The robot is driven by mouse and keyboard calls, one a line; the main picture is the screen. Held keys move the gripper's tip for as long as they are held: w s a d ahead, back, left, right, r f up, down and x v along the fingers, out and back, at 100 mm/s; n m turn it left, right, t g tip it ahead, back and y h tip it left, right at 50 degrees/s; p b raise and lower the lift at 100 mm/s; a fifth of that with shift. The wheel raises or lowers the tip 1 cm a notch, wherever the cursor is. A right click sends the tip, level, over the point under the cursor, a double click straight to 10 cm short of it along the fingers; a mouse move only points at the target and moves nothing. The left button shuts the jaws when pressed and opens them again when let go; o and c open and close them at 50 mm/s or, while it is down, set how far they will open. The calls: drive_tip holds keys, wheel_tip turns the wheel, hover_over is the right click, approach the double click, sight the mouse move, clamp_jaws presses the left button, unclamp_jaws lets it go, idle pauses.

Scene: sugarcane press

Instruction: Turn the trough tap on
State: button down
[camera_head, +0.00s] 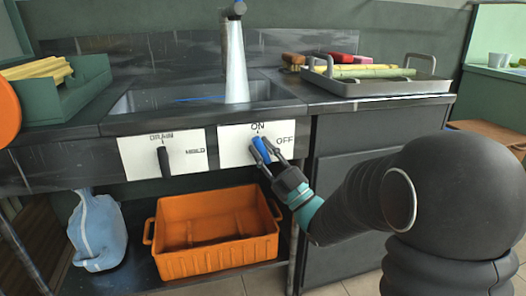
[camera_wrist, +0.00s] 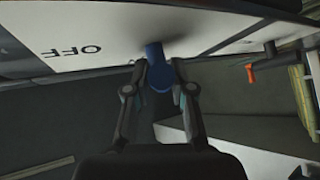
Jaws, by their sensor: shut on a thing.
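The blue tap handle (camera_head: 257,143) is on a white panel (camera_head: 232,150) on the counter front, marked ON above and OFF to the right. Its upper end points up, close to the ON mark. My gripper (camera_head: 267,151) is shut on this handle from the lower right. In the wrist view, the blue handle (camera_wrist: 158,72) sits between the two fingers of my gripper (camera_wrist: 159,68), and the OFF mark shows on the panel to the left. Above the trough (camera_head: 190,95), a pale white column (camera_head: 236,62), which looks like running water, drops from the spout (camera_head: 238,9).
A second white panel (camera_head: 190,150) with a black lever (camera_head: 163,160) is to the left. An orange crate (camera_head: 215,262) and a blue sack (camera_head: 97,232) sit below. A metal tray (camera_head: 390,88) with cane stands at the right on the counter, and a green bin (camera_head: 60,105) at the left.

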drive_tip(key=shift+f, duration=0.15)
drive_tip(key=c, duration=1)
unclamp_jaws()
drive_tip(key=v, duration=1.1)
drive_tip(key=shift+s+d+f, duration=0.2)
drive_tip(key=shift+s, duration=0.1)
